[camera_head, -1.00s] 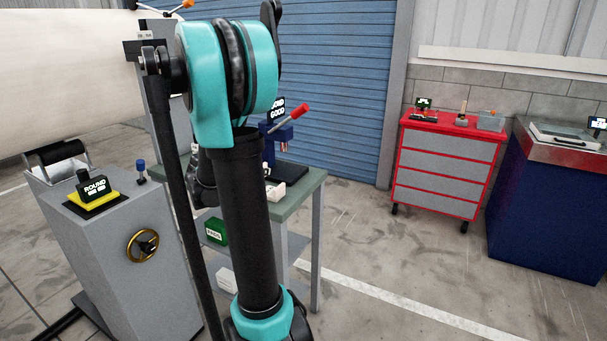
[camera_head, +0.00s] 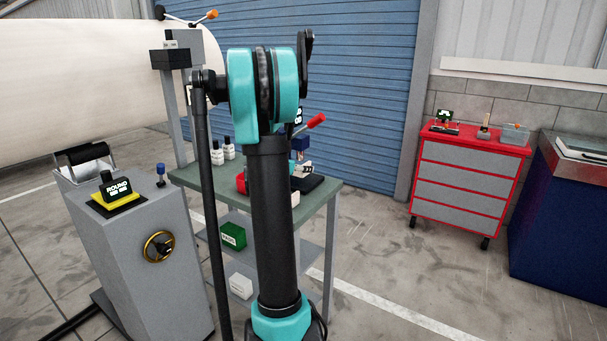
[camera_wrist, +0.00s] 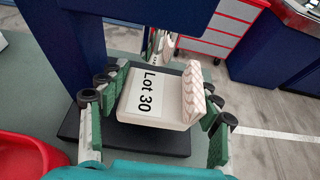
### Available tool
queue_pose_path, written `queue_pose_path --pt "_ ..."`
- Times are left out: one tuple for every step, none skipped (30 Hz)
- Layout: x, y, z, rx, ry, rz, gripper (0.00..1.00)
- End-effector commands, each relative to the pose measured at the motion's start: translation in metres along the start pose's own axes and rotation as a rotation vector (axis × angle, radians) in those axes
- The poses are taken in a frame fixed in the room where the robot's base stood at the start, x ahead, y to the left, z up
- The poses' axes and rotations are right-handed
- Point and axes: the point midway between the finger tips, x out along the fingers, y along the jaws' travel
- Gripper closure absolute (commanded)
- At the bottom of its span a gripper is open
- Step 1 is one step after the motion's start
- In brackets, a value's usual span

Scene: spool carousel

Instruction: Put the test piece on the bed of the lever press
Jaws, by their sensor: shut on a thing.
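The test piece (camera_wrist: 150,95) is a pale block with a "Lot 30" label and a ridged, braided-looking right end. My gripper (camera_wrist: 163,100) is shut on it, with green-padded fingers at its left and right sides. The lever press (camera_wrist: 75,45) has a dark blue frame and a black base, its bed (camera_wrist: 130,138). The piece is over the bed, beneath the silver ram (camera_wrist: 160,45); I cannot tell whether it touches the bed. In the head view the press's red lever handle (camera_head: 316,121) is raised, and my arm hides part of the press.
The press stands on a green-topped bench (camera_head: 325,197). A red object (camera_wrist: 28,155) lies left of the press. Small bottles (camera_head: 222,152) stand at the bench's back left. A grey machine with a handwheel (camera_head: 158,247) is at left, a red drawer cabinet (camera_head: 468,180) at right.

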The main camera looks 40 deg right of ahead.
Motion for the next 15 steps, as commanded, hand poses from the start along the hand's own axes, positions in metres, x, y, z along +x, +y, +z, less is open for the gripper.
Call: queue_pose_path --pt "0.006 0.000 0.002 0.001 0.000 -0.001 0.71" --pt "0.008 0.000 0.003 0.000 0.000 -0.001 0.71" --pt "0.010 0.000 0.004 0.000 0.000 0.000 0.71" --pt "0.011 0.000 0.004 0.000 0.001 0.000 0.71" --pt "0.012 0.000 0.005 0.000 0.001 0.000 0.71" --pt "0.014 0.000 0.006 0.000 0.001 0.000 0.71" --pt "0.016 0.000 0.006 0.000 0.001 0.000 0.71" --pt "0.018 0.000 0.007 0.000 0.001 -0.001 0.71" --pt "0.023 0.000 0.009 0.001 0.001 -0.001 0.71" --pt "0.027 0.000 0.011 0.001 0.001 -0.002 0.71" --pt "0.029 0.000 0.006 0.001 0.001 0.000 0.71" --pt "0.031 0.000 -0.001 0.000 0.001 0.000 0.71" --pt "0.032 0.001 -0.006 0.000 0.001 0.000 0.71" --pt "0.034 0.001 -0.011 0.000 0.000 0.001 0.71" --pt "0.036 0.001 -0.016 0.000 0.000 0.001 0.71"
